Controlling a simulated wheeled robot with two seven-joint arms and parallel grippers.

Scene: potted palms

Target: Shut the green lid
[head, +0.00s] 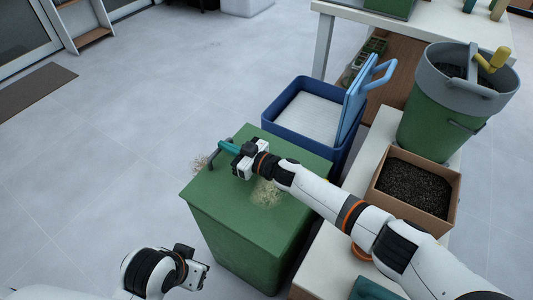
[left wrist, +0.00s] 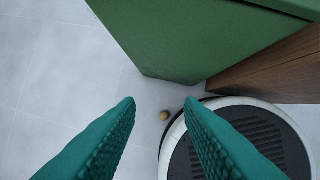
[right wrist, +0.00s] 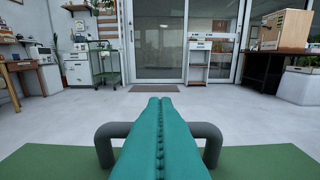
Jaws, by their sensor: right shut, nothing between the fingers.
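The green lid (head: 225,190) lies flat across the top of the green bin (head: 235,240), with no gap that I can make out. A dark grey handle (head: 211,160) stands at its far left edge; the handle also shows in the right wrist view (right wrist: 104,143). My right gripper (head: 227,147) is low over the lid by the handle, its teal fingers pressed together and empty; in the right wrist view the fingers (right wrist: 160,102) lie across the handle's middle. Whether they touch the lid is unclear. My left gripper (left wrist: 160,104) is open and empty, low beside the bin.
Straw (head: 266,193) lies on the lid. A blue crate (head: 305,105) with its lid raised stands behind the bin. A soil box (head: 415,188) and a green-grey bucket (head: 440,125) stand on the white bench to the right.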

